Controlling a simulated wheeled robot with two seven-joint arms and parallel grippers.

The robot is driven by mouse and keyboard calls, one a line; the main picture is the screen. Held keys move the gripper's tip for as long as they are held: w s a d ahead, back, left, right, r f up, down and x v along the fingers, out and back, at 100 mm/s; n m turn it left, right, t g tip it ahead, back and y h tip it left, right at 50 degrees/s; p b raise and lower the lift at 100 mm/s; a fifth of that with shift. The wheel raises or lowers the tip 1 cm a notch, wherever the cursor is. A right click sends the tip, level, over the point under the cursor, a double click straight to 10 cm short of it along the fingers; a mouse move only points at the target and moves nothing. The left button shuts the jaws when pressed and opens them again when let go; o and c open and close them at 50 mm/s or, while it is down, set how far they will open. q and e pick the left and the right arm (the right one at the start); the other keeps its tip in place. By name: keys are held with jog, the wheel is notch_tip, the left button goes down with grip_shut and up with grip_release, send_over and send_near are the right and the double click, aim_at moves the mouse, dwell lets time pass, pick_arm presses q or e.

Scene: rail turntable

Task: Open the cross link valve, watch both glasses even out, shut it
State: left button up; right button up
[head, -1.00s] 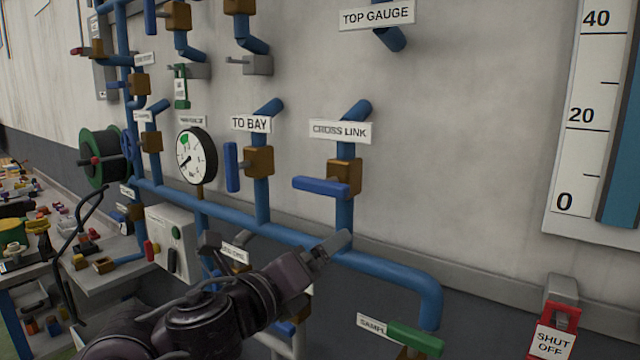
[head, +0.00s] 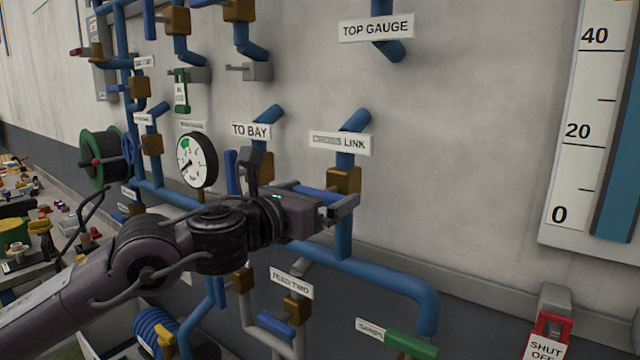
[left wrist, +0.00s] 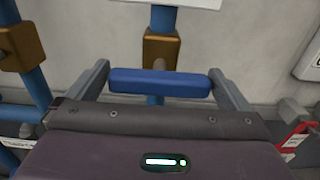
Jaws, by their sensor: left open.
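The cross link valve has a brass body (head: 344,180) on a blue vertical pipe under the CROSS LINK label (head: 340,143). Its blue handle (head: 316,193) lies crosswise to the pipe, mostly hidden behind my gripper in the head view. My left gripper (head: 338,206) is at the handle. In the left wrist view the blue handle (left wrist: 160,83) lies between the two open fingers, one near each end; contact is unclear. One glass, a gauge with a blue column (head: 617,190) and a scale, stands at the right edge. The second glass and my right gripper are not in view.
The TO BAY valve's upright blue handle (head: 231,172) stands close left of my gripper. A round gauge (head: 197,160) is further left. A horizontal blue pipe (head: 385,276) and the green sample handle (head: 412,344) lie below. The wall right of the valve is clear.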

pick_arm(q)
jog(key=shift+w+d, duration=0.3)
jog(key=shift+w, duration=0.05)
jog(key=shift+c, duration=0.3)
jog(key=c, duration=0.6)
jog(key=shift+o, duration=0.2)
